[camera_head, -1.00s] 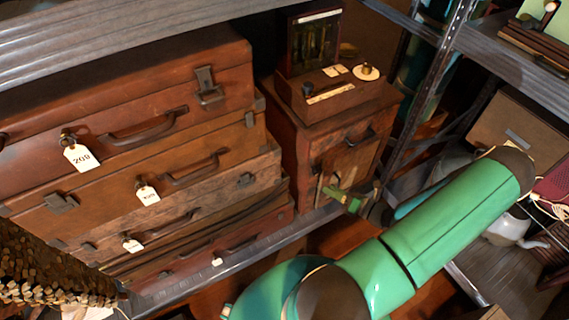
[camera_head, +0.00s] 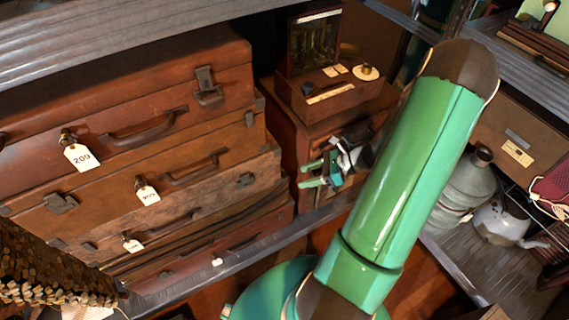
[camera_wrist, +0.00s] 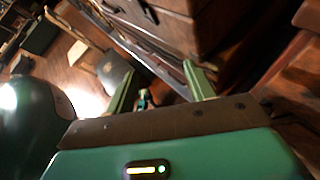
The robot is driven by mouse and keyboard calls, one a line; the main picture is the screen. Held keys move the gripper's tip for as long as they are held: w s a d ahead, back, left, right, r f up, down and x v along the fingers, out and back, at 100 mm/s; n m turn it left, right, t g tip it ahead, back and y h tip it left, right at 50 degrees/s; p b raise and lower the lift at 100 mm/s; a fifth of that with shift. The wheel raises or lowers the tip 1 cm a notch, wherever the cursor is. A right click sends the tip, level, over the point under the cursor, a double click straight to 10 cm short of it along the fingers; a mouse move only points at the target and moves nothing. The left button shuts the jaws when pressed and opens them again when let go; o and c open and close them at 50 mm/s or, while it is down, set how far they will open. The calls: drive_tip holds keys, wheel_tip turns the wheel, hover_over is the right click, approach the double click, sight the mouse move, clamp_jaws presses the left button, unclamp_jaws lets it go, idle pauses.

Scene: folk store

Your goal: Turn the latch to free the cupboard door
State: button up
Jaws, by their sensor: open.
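The cupboard (camera_head: 309,138) is a small reddish-brown wooden cabinet at the centre of the head view, right of the stacked suitcases. My gripper (camera_head: 311,173) is in front of its lower left front, with the fingers apart, pointing left and empty. My wrist and forearm cover most of the cupboard's front, so the latch and door cannot be made out there. In the wrist view my gripper (camera_wrist: 160,90) shows two green fingers spread apart. A small blurred object (camera_wrist: 144,97) appears between them; I cannot tell what it is or whether it touches them.
Stacked suitcases (camera_head: 150,130) with tags fill the left. A wooden box (camera_head: 335,95) stands on the cupboard. A metal shelf edge (camera_head: 245,262) runs below. A grey metal canister (camera_head: 468,188) and a white pot (camera_head: 500,222) stand to the right.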

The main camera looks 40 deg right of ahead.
drive_tip(key=w+a+r+n+g+h, duration=0.1)
drive_tip(key=a+r+n+g+h, duration=0.1)
drive_tip(key=a+r+n+g, duration=0.3)
drive_tip(key=shift+w+a+r+n+h, duration=0.25)
drive_tip(key=shift+a+r+n, duration=1.2)
drive_tip(key=shift+r+n, duration=0.95)
drive_tip(key=s+a+r+n+t+h, duration=0.1)
drive_tip(key=s+a+r+n+h, duration=0.2)
drive_tip(key=a+r+n, duration=0.4)
drive_tip(key=s+a+r+n+t+h, duration=0.2)
drive_tip(key=s+a+r+n+h, duration=0.2)
drive_tip(key=a+r+n, duration=0.4)
wheel_tip(320, 180, up, 5)
drive_tip(key=n, duration=0.3)
drive_tip(key=shift+r, duration=0.2)
drive_tip(key=shift+s+d, duration=0.1)
drive_tip(key=shift+d, duration=0.05)
